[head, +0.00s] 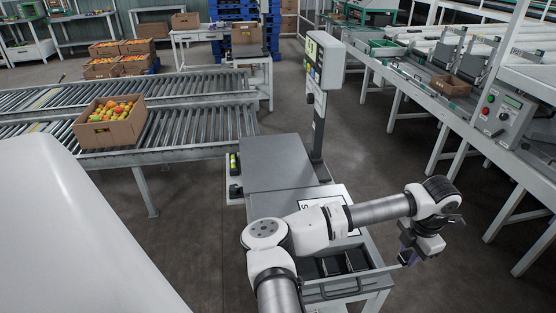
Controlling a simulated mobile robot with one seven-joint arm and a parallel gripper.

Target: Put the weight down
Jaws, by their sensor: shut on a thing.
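My gripper (406,258) is at the right, beside the right end of an open drawer (345,290) in a grey cabinet. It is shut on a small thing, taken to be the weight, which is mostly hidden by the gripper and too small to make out. The drawer has dark compartments, partly covered by my arm. The bench scale's grey plate (280,160) lies on the cabinet behind my arm and looks bare. Its display (325,60) stands on a post at the back.
A carton of tomatoes (110,123) sits on the roller conveyor (205,125) at left. A grading line with a control box (503,112) runs along the right. Open floor (395,160) lies between the cabinet and that line. A sign (335,205) on the cabinet is partly hidden.

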